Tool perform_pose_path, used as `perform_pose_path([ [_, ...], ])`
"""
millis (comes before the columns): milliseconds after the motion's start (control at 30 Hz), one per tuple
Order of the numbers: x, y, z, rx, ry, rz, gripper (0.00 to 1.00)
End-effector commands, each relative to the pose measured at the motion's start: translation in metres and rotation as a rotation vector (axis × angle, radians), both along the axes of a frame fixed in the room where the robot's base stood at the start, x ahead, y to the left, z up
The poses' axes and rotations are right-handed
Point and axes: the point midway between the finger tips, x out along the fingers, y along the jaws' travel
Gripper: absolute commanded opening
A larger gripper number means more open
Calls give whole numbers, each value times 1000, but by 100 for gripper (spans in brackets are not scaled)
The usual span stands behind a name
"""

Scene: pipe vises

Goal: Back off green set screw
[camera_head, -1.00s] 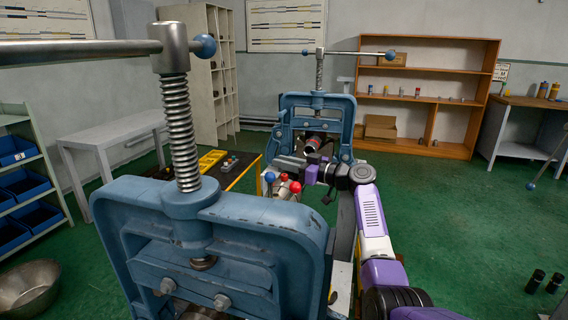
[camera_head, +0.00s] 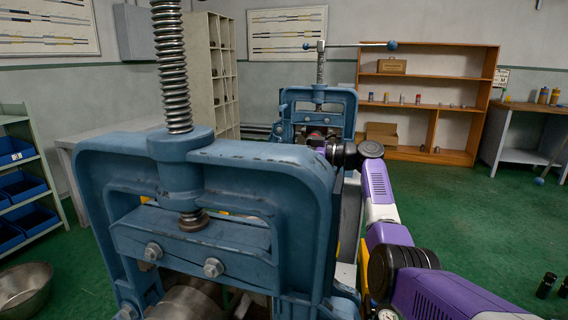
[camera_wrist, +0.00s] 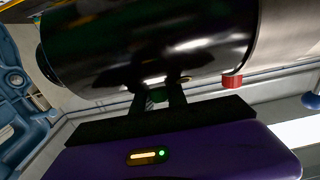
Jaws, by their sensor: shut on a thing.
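In the wrist view my gripper (camera_wrist: 158,90) has its two dark fingers against the underside of a shiny black cylinder (camera_wrist: 150,45). A small green piece, the green set screw (camera_wrist: 155,97), shows between the fingers, which are closed on it. Most of the screw is hidden by the fingers and the shade. A red screw (camera_wrist: 232,82) sticks out of the cylinder's lower right edge, apart from my gripper.
The near blue vise (camera_head: 225,160) fills the left and middle of the head view. The far blue vise (camera_head: 319,97) stands behind it, close to my arm. A blue ball (camera_wrist: 311,100) shows at the wrist view's right edge.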

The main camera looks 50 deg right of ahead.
Motion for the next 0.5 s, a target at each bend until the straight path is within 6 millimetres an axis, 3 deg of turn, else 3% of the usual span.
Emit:
perform_pose_path([
  [33, 1, -1, -7, 0, 1, 18, 0],
  [500, -2, 4, -1, 0, 1, 145, 0],
])
